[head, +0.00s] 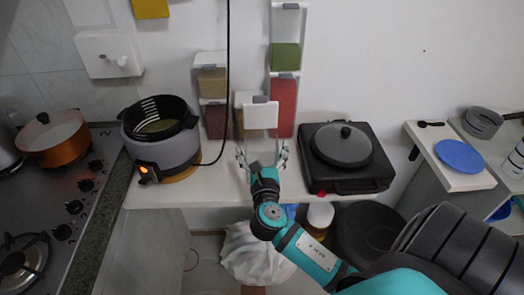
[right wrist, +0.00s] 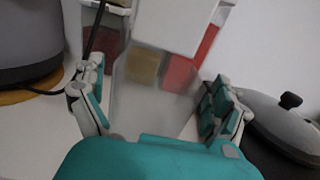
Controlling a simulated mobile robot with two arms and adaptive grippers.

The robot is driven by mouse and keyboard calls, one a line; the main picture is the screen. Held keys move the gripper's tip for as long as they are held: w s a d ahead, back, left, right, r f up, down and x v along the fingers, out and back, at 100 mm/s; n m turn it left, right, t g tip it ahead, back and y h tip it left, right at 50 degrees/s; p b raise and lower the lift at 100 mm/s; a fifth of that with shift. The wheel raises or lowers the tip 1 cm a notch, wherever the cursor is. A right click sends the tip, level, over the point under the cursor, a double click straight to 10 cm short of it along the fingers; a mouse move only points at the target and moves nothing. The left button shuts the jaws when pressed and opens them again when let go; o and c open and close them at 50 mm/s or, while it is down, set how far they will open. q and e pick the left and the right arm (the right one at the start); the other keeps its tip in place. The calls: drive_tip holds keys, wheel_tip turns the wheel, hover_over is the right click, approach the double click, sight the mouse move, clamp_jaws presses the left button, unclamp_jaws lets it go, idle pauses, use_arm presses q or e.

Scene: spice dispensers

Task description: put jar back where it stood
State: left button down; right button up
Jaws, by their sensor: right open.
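The jar is a clear, empty-looking container with a white lid (head: 260,115). It stands upright in front of the spice dispensers, and I cannot tell whether its base rests on the counter. My right gripper (head: 262,154) is open, with one finger on each side of the jar's lower body. In the right wrist view the clear jar body (right wrist: 150,92) is between the spread fingers, and its white top (right wrist: 175,22) is cut off by the upper edge. Finger contact is not clear. My left gripper is not in view.
Wall dispensers hold green (head: 286,56), red (head: 284,105), tan (head: 212,82) and dark red (head: 214,121) contents. Another with yellowish contents is partly hidden behind the jar. A cooker (head: 160,135) stands left, and a black hotplate with a lidded pan (head: 342,146) stands right. A black cable hangs nearby.

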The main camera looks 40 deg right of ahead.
drive_tip(key=b+v, duration=0.2)
drive_tip(key=v, duration=1)
drive_tip(key=s+a+f+m+g+y, duration=0.2)
drive_tip(key=f+m, duration=0.1)
drive_tip(key=f, duration=1)
drive_tip(key=s+a+f+m+g+y, duration=0.1)
drive_tip(key=s+f+m+g+y, duration=0.15)
drive_tip(key=f, duration=1.05)
drive_tip(key=s+a+f+m+g+y, duration=0.1)
drive_tip(key=a+f+m+g+y, duration=0.15)
drive_tip(key=f, duration=0.95)
drive_tip(key=s+f+m+g+y, duration=0.1)
drive_tip(key=s+f+m+g, duration=0.2)
drive_tip(key=s+f+m, duration=0.6)
drive_tip(key=s+f+m+g+y, duration=0.2)
drive_tip(key=s+f+m, duration=0.7)
drive_tip(key=s, duration=0.9)
wheel_tip(320, 180, down, 2)
drive_tip(key=shift+d+f+m+g, duration=0.3)
drive_tip(key=shift+m+g, duration=0.1)
drive_tip(key=shift+g, duration=0.6)
